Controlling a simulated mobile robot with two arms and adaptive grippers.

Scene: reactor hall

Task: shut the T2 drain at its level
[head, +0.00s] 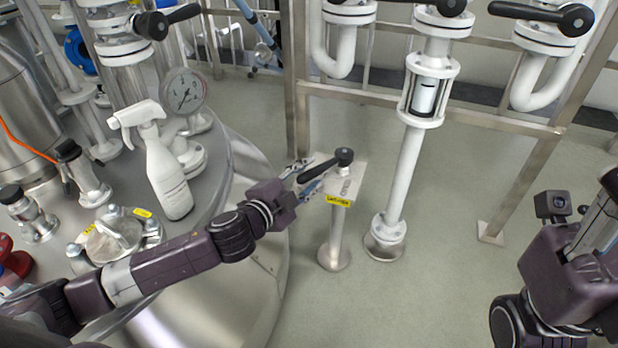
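A black valve lever (325,166) sits on top of a short metal post (337,232) with a small plate and a yellow label (340,201); the label's text is too small to read. The lever slants from a round hub at the upper right down to the left. My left gripper (304,178) is at the lever's free end, its fingers apart, one above and one below the lever's tip. Whether they touch it I cannot tell. My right arm (575,265) is at the right edge, its gripper largely cut off.
A large steel vessel (215,300) fills the left, carrying a white spray bottle (165,170), a pressure gauge (184,92) and several fittings. Floor (420,300) is clear between my arms.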

